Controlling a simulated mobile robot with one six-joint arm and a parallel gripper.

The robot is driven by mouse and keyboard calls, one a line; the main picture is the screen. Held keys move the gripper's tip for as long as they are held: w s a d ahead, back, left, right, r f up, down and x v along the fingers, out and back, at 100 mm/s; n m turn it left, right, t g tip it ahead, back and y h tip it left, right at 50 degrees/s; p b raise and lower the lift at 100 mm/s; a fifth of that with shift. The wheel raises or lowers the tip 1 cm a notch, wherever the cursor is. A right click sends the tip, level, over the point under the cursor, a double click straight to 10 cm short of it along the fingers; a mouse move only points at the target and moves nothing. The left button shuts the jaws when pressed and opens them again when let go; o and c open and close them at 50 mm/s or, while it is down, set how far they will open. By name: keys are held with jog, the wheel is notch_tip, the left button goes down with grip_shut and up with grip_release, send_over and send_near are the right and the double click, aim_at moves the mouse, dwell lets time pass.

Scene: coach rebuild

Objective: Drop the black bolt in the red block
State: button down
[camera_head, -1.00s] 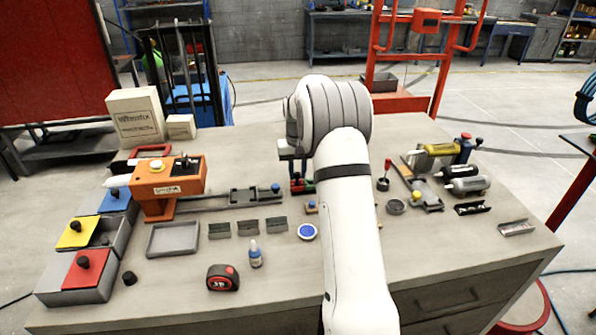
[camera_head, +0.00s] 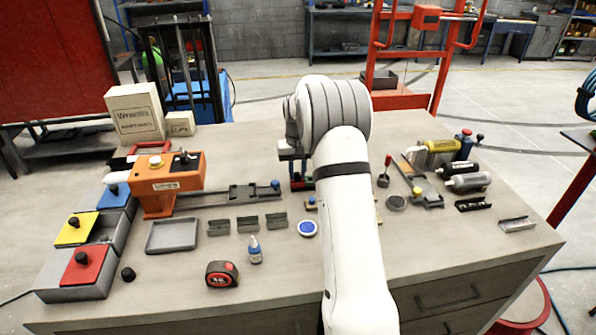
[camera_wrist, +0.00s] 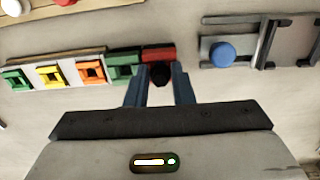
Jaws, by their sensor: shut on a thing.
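My gripper (camera_wrist: 160,80) is shut on a black bolt (camera_wrist: 160,73), with the bolt's dark round head between the blue-grey fingers. The red block (camera_wrist: 158,54) is at the end of a row of coloured blocks in the wrist view, directly beyond the bolt. The bolt overlaps the red block's near edge in this view. I cannot tell whether the bolt touches it or is above it, and any hole in it is hidden. In the head view my arm covers most of the row.
Beside the red block are green (camera_wrist: 124,67), orange (camera_wrist: 92,70) and yellow (camera_wrist: 50,75) blocks. A grey rail fixture with a blue knob (camera_wrist: 222,54) is at the right of the wrist view. A tape measure (camera_head: 222,273) and a small bottle (camera_head: 254,249) stand near the front of the bench.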

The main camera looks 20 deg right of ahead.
aim_at(297, 174)
jog(key=shift+f, duration=0.5)
dwell(0.5)
jog(key=c, duration=0.8)
grip_release()
jog(key=shift+o, duration=0.2)
jog(key=shift+r, duration=0.1)
jog(key=shift+r+p, duration=1.7)
jog(key=shift+r, duration=1.25)
